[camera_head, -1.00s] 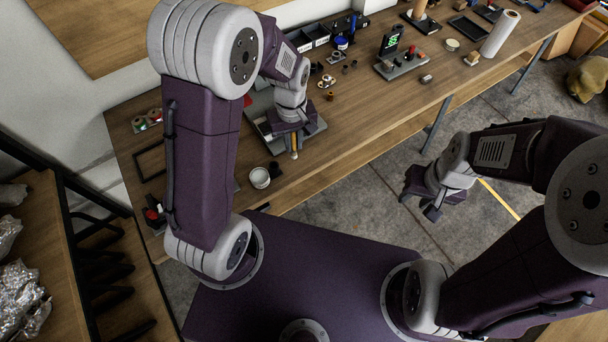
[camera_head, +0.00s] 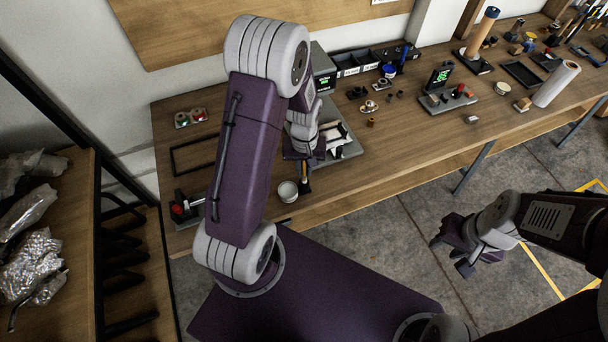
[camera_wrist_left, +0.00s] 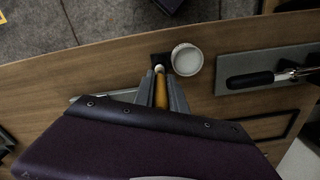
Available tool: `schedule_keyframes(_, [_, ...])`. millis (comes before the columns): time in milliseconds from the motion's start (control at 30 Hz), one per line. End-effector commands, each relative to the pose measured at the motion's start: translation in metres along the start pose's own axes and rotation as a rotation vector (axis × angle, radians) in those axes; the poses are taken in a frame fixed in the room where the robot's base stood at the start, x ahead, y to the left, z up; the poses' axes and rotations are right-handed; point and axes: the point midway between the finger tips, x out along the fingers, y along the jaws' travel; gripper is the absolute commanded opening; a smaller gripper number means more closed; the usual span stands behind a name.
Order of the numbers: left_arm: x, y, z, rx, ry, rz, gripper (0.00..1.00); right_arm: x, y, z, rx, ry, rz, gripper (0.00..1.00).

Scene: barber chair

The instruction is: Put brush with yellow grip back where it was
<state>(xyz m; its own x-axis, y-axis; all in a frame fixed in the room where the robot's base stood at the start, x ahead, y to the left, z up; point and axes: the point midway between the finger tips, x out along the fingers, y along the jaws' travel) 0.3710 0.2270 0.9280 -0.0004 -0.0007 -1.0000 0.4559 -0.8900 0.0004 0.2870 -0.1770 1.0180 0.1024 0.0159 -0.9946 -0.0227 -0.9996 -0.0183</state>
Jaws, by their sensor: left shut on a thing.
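The brush with yellow grip (camera_wrist_left: 161,94) is clamped between the fingers of my left gripper (camera_wrist_left: 160,92), which is shut on it. In the head view my left gripper (camera_head: 304,164) is over the front edge zone of the workbench, with the yellow grip (camera_head: 305,179) showing below it. The brush's pale end lies at a small dark square piece (camera_wrist_left: 160,62) beside a white round cup (camera_wrist_left: 187,59). I cannot tell whether the brush touches the dark piece. My right gripper (camera_head: 450,254) is open and empty over the floor, away from the bench.
The white cup (camera_head: 287,191) stands close left of the brush. A grey plate with a black-handled tool (camera_wrist_left: 250,80) lies near it. A grey tray (camera_head: 350,148) is behind my left gripper. An empty dark frame (camera_head: 193,155) lies on the bench's left part.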

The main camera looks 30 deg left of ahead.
Motion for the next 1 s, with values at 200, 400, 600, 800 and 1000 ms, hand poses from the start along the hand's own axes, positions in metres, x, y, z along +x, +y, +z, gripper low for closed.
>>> schedule_keyframes(200, [0.014,-0.002,0.001,0.001,-0.004,-0.002,0.0,0.0,0.0,0.0,0.0,0.0,0.0,0.36])
schedule_keyframes(400, [0.041,-0.001,0.0,0.0,-0.001,0.0,0.0,-0.002,0.0,0.0,0.0,0.0,0.0,0.36])
schedule_keyframes(600, [0.041,-0.001,-0.001,0.0,0.001,0.0,0.0,-0.001,0.0,0.0,0.0,0.0,0.0,0.36])
schedule_keyframes(800, [0.044,-0.001,-0.001,0.0,0.001,0.0,0.27,0.001,0.0,0.0,0.0,0.0,0.0,0.36])
schedule_keyframes(1000, [0.044,-0.001,-0.001,0.0,0.001,0.0,0.38,0.001,0.0,0.0,0.0,0.0,0.0,0.36])
